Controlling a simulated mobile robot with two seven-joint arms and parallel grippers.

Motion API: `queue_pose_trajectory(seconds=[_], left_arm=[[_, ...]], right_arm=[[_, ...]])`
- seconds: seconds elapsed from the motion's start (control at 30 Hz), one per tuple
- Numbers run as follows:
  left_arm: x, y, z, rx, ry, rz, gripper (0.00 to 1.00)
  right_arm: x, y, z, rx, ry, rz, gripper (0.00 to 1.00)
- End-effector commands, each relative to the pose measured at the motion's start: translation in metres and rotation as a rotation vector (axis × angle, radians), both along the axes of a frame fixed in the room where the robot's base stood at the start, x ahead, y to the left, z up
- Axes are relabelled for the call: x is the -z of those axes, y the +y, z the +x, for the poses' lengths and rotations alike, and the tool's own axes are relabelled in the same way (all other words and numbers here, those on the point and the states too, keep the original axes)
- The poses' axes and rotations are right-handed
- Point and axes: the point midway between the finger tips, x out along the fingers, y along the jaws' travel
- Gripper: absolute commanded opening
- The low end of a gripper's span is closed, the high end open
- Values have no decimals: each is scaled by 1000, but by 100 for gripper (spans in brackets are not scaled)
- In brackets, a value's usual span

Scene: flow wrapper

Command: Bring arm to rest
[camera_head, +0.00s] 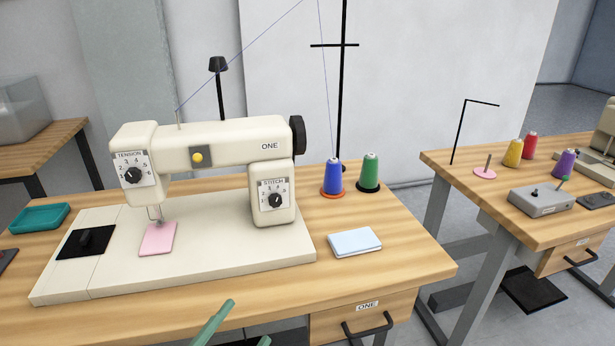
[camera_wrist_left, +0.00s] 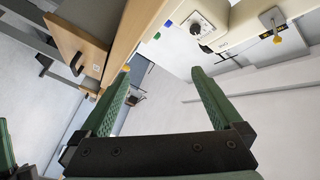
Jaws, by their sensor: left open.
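My left gripper (camera_head: 238,326) shows at the bottom edge of the head view, as two green fingertips in front of the table's front edge. Its fingers are apart with nothing between them. In the left wrist view the open green fingers (camera_wrist_left: 162,78) point toward the table edge, and the gap is empty. The cream sewing machine (camera_head: 215,142), labelled ONE, stands on the wooden table (camera_head: 410,262) beyond the gripper, apart from it. A pink patch (camera_head: 158,239) lies under its needle. My right gripper is not seen in the head view.
A blue spool (camera_head: 333,176), a green spool (camera_head: 369,173) and a light blue cloth stack (camera_head: 355,242) are on the table. A teal tray (camera_head: 40,218) stands at left. A drawer (camera_head: 362,314) with a black handle is at the front. A second table (camera_head: 520,225) stands right.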

Motion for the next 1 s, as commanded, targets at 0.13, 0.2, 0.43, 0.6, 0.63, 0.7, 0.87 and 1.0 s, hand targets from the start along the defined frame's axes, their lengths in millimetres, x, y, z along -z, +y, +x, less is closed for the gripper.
queue_pose_trajectory(seconds=[0.13,0.2,0.43,0.6,0.63,0.7,0.87,1.0], left_arm=[[102,28,-30,-185,492,-318,100],[143,34,-55,-269,688,-450,100],[150,42,-99,-404,951,-618,100],[118,47,-106,-430,972,-616,100],[112,49,-108,-434,976,-615,100],[98,51,-111,-446,985,-614,100],[75,56,-119,-469,1004,-613,100],[66,59,-124,-482,1014,-612,100]], right_arm=[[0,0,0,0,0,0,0],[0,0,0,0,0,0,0],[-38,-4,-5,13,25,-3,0],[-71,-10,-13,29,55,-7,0],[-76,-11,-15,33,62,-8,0],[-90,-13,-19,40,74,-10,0],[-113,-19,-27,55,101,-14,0],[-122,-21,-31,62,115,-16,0]])
